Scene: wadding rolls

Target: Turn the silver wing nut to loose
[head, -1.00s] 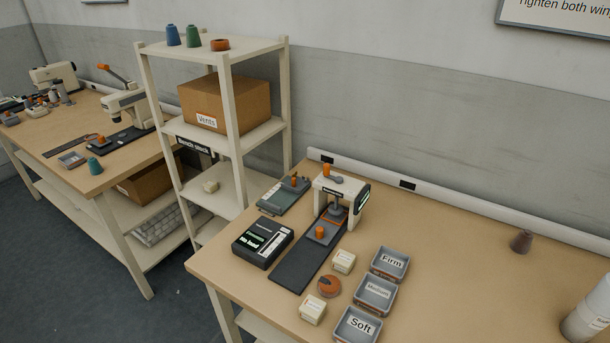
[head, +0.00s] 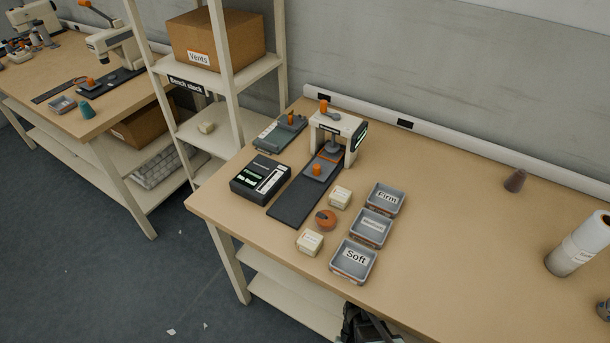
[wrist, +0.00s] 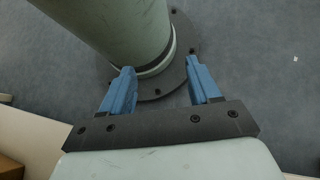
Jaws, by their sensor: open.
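I cannot make out a silver wing nut in either view. My gripper (wrist: 158,88) shows in the wrist view with its two blue fingers apart and nothing between them. It points down at the blue-grey floor, with a pale green column and its dark round base, which look like mine, close beyond the fingers. A white press-like stand (head: 338,128) with an orange knob and a grey lever on top stands at the back of the bench in the head view. Its fine parts are too small to tell.
The wooden bench (head: 450,240) holds a black display box (head: 260,178), a dark mat (head: 292,203), labelled trays (head: 354,262), cream blocks (head: 310,242) and an orange disc (head: 326,219). The bench's middle right is clear. A shelf (head: 235,80) stands left.

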